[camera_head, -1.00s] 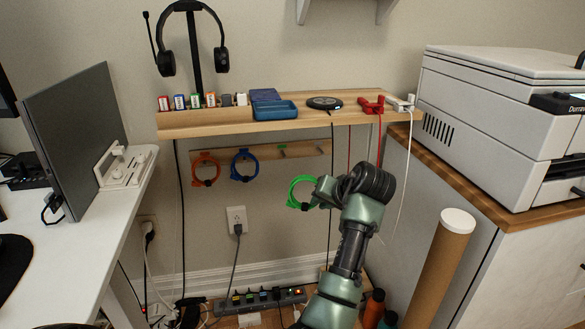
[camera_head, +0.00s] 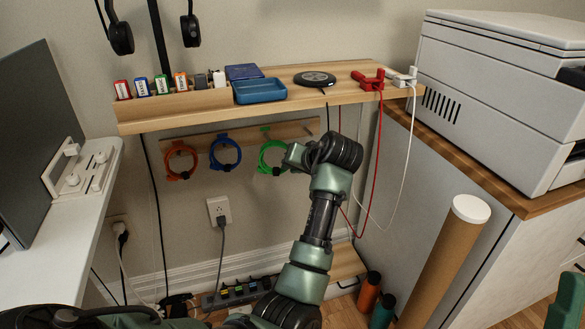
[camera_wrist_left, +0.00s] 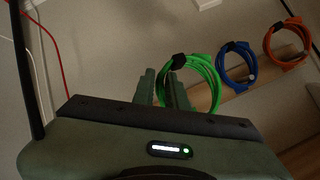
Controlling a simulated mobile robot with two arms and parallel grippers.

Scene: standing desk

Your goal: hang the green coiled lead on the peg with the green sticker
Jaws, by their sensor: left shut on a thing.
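The green coiled lead (camera_head: 262,157) hangs at the right of the orange and blue coils in the head view. My left gripper (camera_head: 286,158) is shut on its right side, by the dark strap. The left wrist view shows the green lead (camera_wrist_left: 216,82) beside the fingers (camera_wrist_left: 160,88). The wooden peg rail (camera_head: 290,131) is right behind the lead. A small green sticker (camera_head: 265,129) shows on the rail just above the coil. The peg under it is hard to make out, so I cannot tell whether the loop is around it.
An orange coil (camera_head: 168,160) and a blue coil (camera_head: 212,152) hang on the rail to the left. The wooden shelf (camera_head: 200,105) overhangs the rail. Red (camera_head: 376,150) and white cables hang to the right. A cardboard tube (camera_head: 445,260) leans by the cabinet.

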